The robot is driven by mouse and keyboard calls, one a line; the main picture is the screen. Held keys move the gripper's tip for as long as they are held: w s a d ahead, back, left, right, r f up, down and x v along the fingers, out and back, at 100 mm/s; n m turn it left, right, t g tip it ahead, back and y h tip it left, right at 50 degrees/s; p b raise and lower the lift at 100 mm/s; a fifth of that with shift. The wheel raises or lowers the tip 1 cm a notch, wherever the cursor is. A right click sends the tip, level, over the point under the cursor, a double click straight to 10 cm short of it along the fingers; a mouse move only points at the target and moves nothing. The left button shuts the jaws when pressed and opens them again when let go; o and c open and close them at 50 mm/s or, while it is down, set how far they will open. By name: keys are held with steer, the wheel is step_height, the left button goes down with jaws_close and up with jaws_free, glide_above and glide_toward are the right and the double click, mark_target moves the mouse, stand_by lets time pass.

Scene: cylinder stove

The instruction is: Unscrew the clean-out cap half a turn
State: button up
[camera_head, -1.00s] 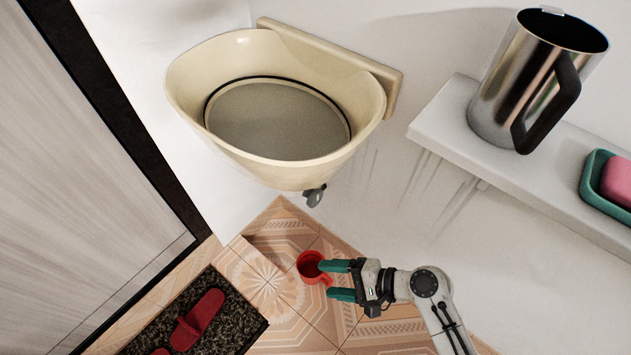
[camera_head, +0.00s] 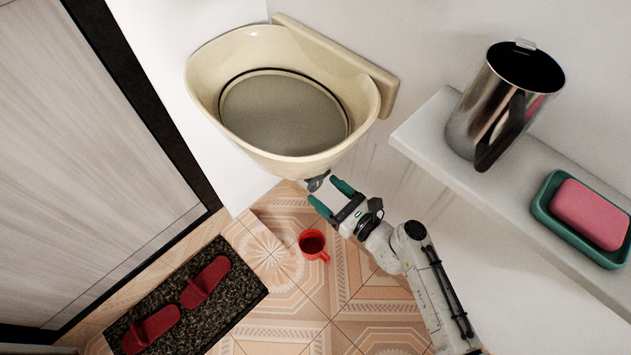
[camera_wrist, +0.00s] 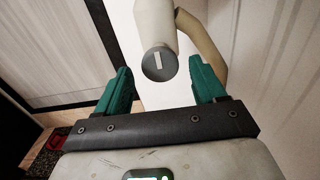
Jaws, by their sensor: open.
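The clean-out cap (camera_wrist: 158,63) is a round dark grey piece with a pale raised or inset bar across its face, near upright in the wrist view. It sits at the end of a cream pipe-like body (camera_wrist: 155,22). In the head view a dark grey fitting (camera_head: 316,182), likely the same part, shows under the front of the cream wall basin (camera_head: 285,163). My gripper (camera_head: 325,192) has its green fingers spread just below this fitting. In the wrist view the gripper (camera_wrist: 160,72) frames the cap between its fingertips, with visible gaps on both sides. It holds nothing.
A red mug (camera_head: 312,243) stands on the tiled floor below my gripper. A white shelf (camera_head: 440,170) at right carries a steel pitcher (camera_head: 478,125) and a soap dish (camera_head: 560,235) with pink soap. Red slippers (camera_head: 205,281) lie on a dark mat (camera_head: 240,300) by the door.

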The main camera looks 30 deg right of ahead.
mark_target(317, 185)
steer(key=shift+x, duration=2.2)
steer(key=c, duration=0.9)
